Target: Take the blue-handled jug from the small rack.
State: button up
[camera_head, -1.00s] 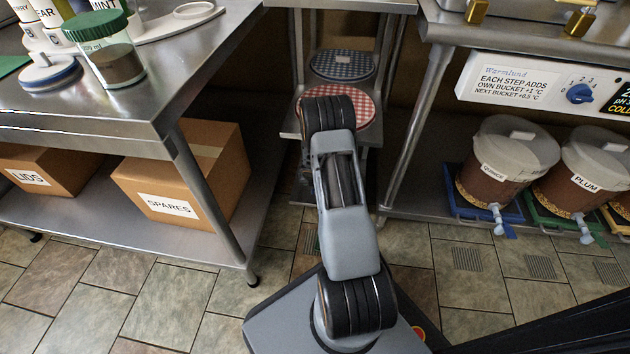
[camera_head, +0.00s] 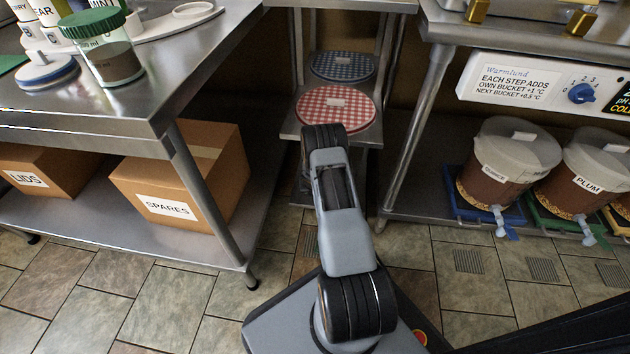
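No blue-handled jug shows in the head view. A small metal rack (camera_head: 362,137) stands between the two benches. My arm rises from my base in front of the rack and bends away from the camera. My gripper is hidden beyond the arm's far joint, so its state does not show.
On the left bench (camera_head: 140,95) stands a green-lidded jar (camera_head: 108,58); boxes marked SPARES (camera_head: 190,185) and LIDS (camera_head: 40,172) sit below. Lidded QUINCE (camera_head: 508,165) and PLUM (camera_head: 580,175) buckets stand under the right bench. Tiled floor is open in front.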

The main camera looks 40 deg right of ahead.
grip_shut()
dwell(0.4)
jog(key=shift+r, duration=0.2)
